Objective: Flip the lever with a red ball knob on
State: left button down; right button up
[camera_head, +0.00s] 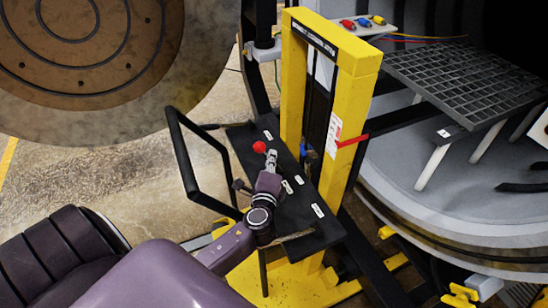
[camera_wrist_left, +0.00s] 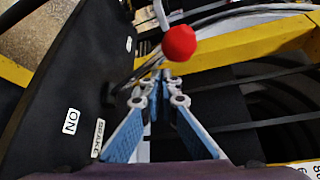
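The red ball knob (camera_head: 259,147) stands over the black control panel (camera_head: 243,143) of the yellow lift, just beyond my left gripper (camera_head: 271,158). In the left wrist view the red ball knob (camera_wrist_left: 179,43) is ahead of the fingertips and slightly right of them. A thin grey rod runs near it; how the lever joins the panel is hard to see. In that view my left gripper (camera_wrist_left: 160,80) has its fingers drawn together at the tips, with nothing clearly seen between them. An ON label (camera_wrist_left: 72,121) is on the panel at left. My right gripper is not in view.
A black handle frame (camera_head: 183,160) rises at the panel's left side. The yellow mast (camera_head: 352,90) stands behind the panel. A grid rack (camera_head: 465,85) and the open furnace chamber are at right; the round door (camera_head: 150,75) is at upper left.

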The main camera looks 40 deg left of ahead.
pick_arm(q)
jog(key=shift+s+a+f, duration=0.25)
jog(key=shift+a+f, duration=0.1)
jog(key=shift+r, duration=0.15)
notch_tip(320, 180, up, 10)
jog(key=shift+w+d+r, duration=0.2)
jog(key=shift+d, duration=0.05)
jog(key=shift+d, duration=0.1)
dwell(0.4)
